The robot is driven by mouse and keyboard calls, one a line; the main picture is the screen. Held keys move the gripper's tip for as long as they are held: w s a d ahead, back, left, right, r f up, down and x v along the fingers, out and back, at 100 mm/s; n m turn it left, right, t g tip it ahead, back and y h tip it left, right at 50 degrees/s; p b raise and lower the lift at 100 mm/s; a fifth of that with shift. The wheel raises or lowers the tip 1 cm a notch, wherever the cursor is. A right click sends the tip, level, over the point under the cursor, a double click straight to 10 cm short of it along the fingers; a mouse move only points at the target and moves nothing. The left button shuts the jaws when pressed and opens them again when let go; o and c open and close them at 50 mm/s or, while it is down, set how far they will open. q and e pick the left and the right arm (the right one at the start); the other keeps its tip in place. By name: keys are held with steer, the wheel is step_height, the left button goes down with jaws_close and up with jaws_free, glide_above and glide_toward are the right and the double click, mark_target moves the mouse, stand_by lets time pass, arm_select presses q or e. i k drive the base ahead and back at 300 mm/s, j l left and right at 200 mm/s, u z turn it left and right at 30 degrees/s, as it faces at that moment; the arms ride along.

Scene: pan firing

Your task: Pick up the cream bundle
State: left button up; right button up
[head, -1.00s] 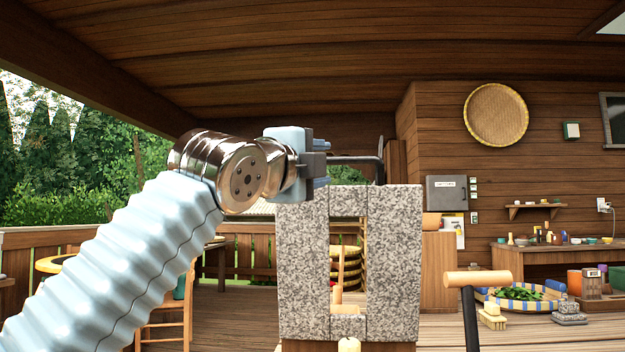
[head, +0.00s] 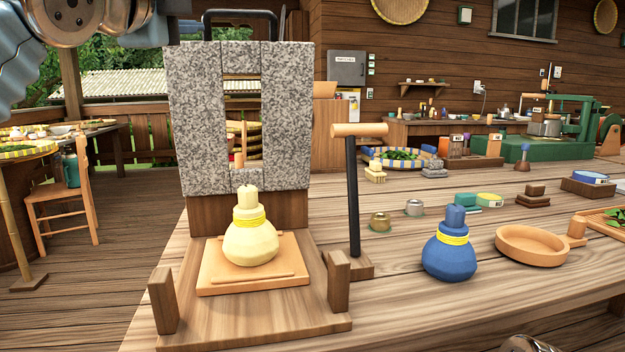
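The cream bundle (head: 250,242) is a rounded pouch with a yellow tie around its neck. It sits upright on a light wooden board (head: 212,284) on the press base, in front of a speckled stone block (head: 197,125). My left gripper (head: 178,27) is at the top left, cut by the frame edge. It is beside the left end of the black handle above the stone, well away from the bundle; its opening cannot be made out. Of my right arm only a metal part shows at the bottom edge; its gripper is out of view.
Two short posts (head: 163,300) flank the board's front. A black lever with a wooden grip (head: 359,130) stands right of the stone. A blue bundle (head: 449,250) and a round wooden dish (head: 531,246) lie farther right. The table front between lever and blue bundle is clear.

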mark_target(251, 240)
steer(key=k+j, duration=0.1)
steer(key=k, duration=0.35)
steer(key=k+j, duration=0.1)
steer(key=k, duration=0.35)
steer(key=k+j, duration=0.15)
steer(key=k, duration=0.3)
